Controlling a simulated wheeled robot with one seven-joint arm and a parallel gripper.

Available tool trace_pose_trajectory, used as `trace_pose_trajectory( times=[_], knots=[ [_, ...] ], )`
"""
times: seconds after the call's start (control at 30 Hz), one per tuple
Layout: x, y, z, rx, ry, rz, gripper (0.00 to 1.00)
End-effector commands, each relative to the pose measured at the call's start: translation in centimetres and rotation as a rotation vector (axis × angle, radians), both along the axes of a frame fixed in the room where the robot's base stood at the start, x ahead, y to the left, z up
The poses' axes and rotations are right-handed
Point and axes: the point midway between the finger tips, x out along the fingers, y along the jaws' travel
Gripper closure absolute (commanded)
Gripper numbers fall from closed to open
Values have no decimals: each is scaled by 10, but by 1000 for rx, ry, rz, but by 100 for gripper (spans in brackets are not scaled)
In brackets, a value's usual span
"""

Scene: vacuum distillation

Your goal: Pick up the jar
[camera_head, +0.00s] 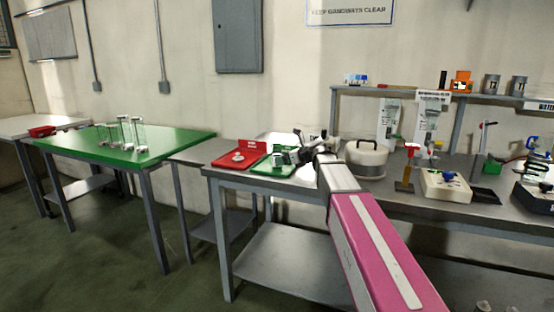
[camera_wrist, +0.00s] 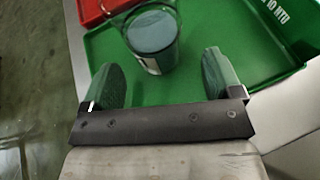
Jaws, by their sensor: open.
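The jar (camera_wrist: 153,40) is a clear glass vessel with dark bluish-grey contents and a pale label on its side. It stands on the green tray (camera_wrist: 215,42) in the wrist view. My gripper (camera_wrist: 168,82) is open, with one green-padded finger on each side in the picture. The jar is just beyond the fingertips, roughly centred between them, and nothing is held. In the head view my gripper (camera_head: 306,153) is over the green tray on the metal bench, and the jar is hard to make out there.
A red tray (camera_head: 238,158) with a small pale item lies left of the green tray. A lidded pot (camera_head: 366,158) stands close to the right of my gripper. A green table (camera_head: 175,143) at left holds several glass vessels. The right bench is crowded with equipment.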

Motion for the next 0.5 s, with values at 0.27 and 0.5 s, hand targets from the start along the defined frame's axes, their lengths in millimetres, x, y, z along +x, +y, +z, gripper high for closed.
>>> trace_pose_trajectory(
  times=[0.27,0.5],
  knots=[
    [15,23,-8,0,0,2,15],
    [28,41,-18,0,0,1,15]
  ],
)
